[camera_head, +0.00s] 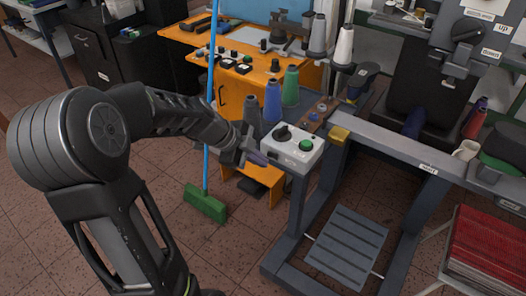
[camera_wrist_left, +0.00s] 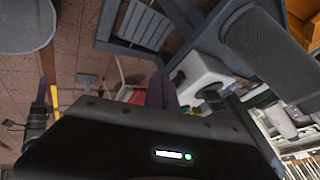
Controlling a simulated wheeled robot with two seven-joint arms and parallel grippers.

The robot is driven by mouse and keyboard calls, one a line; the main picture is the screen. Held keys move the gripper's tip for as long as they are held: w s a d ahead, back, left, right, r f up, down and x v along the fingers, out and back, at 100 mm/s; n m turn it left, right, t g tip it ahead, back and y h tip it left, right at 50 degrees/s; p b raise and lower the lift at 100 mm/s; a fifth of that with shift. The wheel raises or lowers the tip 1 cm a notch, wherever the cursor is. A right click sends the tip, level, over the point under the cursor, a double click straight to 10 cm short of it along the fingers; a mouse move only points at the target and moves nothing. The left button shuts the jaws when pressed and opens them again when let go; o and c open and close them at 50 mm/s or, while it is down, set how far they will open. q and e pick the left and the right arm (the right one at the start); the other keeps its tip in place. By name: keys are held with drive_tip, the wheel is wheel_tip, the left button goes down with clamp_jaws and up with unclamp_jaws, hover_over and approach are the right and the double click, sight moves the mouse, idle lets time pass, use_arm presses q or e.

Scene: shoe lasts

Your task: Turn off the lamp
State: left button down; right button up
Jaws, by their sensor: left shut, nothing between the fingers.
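No lamp that I can make out shows in either view. A white control box (camera_head: 292,157) with a black knob (camera_head: 282,132) and a green button (camera_head: 305,145) sits on the left end of the grey frame; its small label is unreadable. My left gripper (camera_head: 257,158) is shut and empty, just left of the box's front face; I cannot tell whether it touches. In the left wrist view the shut fingers (camera_wrist_left: 160,92) point toward the white box (camera_wrist_left: 200,72). My right gripper is out of view.
Blue, green and grey thread cones (camera_head: 272,102) stand behind the box. A green broom (camera_head: 205,202) with a blue handle stands behind my left arm. An orange workbench (camera_head: 190,36) is at the back. A black switch unit (camera_head: 465,32) marked up and down is at top right.

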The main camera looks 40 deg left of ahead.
use_arm(q)
drive_tip(key=shift+w+a, duration=0.15)
drive_tip(key=shift+w, duration=0.85)
